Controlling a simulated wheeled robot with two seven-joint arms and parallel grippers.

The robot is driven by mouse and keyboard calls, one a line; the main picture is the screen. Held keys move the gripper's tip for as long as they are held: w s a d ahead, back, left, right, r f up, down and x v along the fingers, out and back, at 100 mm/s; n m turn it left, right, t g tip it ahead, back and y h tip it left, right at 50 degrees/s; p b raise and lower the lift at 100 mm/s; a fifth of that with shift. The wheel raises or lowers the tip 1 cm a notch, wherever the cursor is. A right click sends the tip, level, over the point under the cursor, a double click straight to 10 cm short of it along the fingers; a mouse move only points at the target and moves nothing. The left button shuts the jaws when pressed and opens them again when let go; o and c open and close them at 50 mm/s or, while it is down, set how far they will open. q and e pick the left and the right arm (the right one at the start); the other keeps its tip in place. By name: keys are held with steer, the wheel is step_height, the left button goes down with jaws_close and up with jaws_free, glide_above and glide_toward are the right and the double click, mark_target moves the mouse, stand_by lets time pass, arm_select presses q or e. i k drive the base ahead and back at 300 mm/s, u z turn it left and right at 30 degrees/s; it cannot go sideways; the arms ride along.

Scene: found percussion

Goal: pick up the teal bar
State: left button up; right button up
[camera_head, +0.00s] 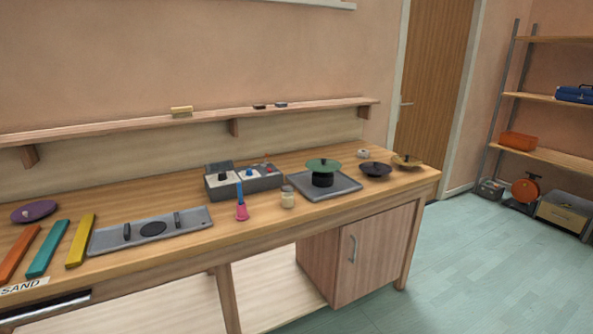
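The teal bar (48,248) lies flat on the left part of the wooden workbench (215,254). It lies between an orange bar (19,252) on its left and a yellow bar (81,240) on its right, with narrow gaps on both sides. Its near end is close to the bench's front edge, by a label reading "SAND" (24,286). Neither of my grippers shows in the head view.
A grey tray (190,223) with dark fittings lies right of the yellow bar. A purple disc (34,211) lies behind the bars. A grey control box (213,186), a pink-and-blue tool (241,208) and a jar (287,197) stand farther right. A shelf (205,119) runs above the bench.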

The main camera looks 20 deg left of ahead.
mark_target(38, 266)
steer(key=u, duration=0.85)
steer(key=i, duration=0.75)
steer(key=u, duration=0.65)
